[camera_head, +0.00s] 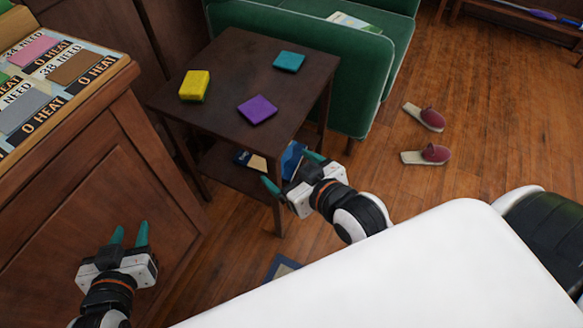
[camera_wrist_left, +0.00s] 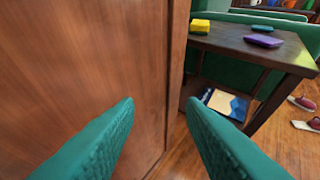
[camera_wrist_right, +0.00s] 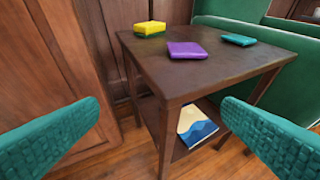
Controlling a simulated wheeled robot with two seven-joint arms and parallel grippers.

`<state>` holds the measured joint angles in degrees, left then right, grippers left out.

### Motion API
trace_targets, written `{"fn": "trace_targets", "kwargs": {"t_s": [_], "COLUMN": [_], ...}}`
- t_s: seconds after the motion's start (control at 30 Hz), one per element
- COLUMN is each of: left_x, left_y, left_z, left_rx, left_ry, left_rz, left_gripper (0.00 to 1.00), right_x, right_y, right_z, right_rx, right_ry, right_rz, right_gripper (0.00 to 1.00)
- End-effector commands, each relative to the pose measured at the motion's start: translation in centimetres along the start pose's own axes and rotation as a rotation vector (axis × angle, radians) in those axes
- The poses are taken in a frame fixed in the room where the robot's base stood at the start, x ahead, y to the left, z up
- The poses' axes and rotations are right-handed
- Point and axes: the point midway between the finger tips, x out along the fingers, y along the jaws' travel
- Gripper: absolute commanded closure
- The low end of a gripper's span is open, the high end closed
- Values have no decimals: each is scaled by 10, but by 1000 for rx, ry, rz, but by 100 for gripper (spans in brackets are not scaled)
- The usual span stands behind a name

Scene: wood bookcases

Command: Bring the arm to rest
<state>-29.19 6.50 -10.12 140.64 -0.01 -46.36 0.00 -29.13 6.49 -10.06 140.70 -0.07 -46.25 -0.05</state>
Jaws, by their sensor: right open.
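My left gripper (camera_head: 130,236) is in the lower left of the head view, in front of the wood cabinet side. Its two teal fingers are apart with nothing between them, as the left wrist view (camera_wrist_left: 160,125) also shows. My right gripper (camera_head: 291,172) is near the middle of the head view, in front of the dark side table (camera_head: 232,62). Its fingers are wide apart and empty; the right wrist view (camera_wrist_right: 160,130) shows the table beyond them. Neither gripper touches the table as far as I can see.
On the table top lie a yellow block (camera_head: 194,86), a purple block (camera_head: 257,109) and a teal block (camera_head: 289,61). A book (camera_wrist_right: 197,124) sits on its lower shelf. A green bench (camera_head: 355,75) stands behind. Two slippers (camera_head: 427,154) lie on the floor. A wood cabinet (camera_head: 110,185) stands left.

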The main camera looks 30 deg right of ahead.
Motion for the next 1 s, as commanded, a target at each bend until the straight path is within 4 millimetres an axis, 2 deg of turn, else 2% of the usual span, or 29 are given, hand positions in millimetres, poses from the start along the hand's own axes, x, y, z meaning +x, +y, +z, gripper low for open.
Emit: {"fn": "trace_targets", "kwargs": {"t_s": [0.5, 0.63, 0.77, 0.9, 1.0], "left_x": [0, 10, 29, 42, 38], "left_y": [1, 2, 2, 2, 3], "left_z": [2, -8, -42, -101, -147], "left_rx": [1, 1, 1, 2, 2], "left_ry": [-2, 46, 161, 316, 427], "left_rz": [3, 2, 2, 1, 1], "left_gripper": [64, 64, 64, 64, 64], "right_x": [0, 10, 29, 41, 37], "right_y": [0, 0, 0, -1, -1], "right_z": [-1, -10, -44, -103, -148], "right_rx": [1, 1, 1, 0, -1], "right_ry": [6, 52, 166, 321, 432], "right_rz": [2, 2, 2, 2, 2], "right_gripper": [12, 12, 12, 12, 12]}}
